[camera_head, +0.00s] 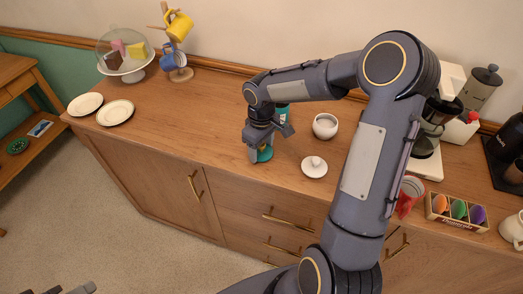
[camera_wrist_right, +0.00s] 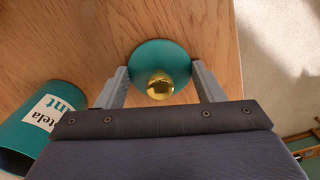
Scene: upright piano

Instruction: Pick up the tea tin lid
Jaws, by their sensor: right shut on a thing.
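The tea tin lid is a teal disc with a gold knob (camera_wrist_right: 160,86), and it also shows in the head view (camera_head: 265,154) near the cabinet's front edge. My right gripper (camera_wrist_right: 160,82) is over it, with its fingers against opposite sides of the rim. I cannot tell whether the lid touches the top. The teal tea tin (camera_wrist_right: 42,122), with a white label, stands beside the gripper, and in the head view it is mostly hidden behind it (camera_head: 282,112). Dark tips, likely of my left gripper (camera_head: 72,289), show at the bottom left edge.
A white bowl (camera_head: 325,126) and a white knobbed lid (camera_head: 314,168) stand just right of the gripper. Plates (camera_head: 115,113), a domed cake stand (camera_head: 130,72) and a mug tree (camera_head: 181,74) are at left. The wood between is clear.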

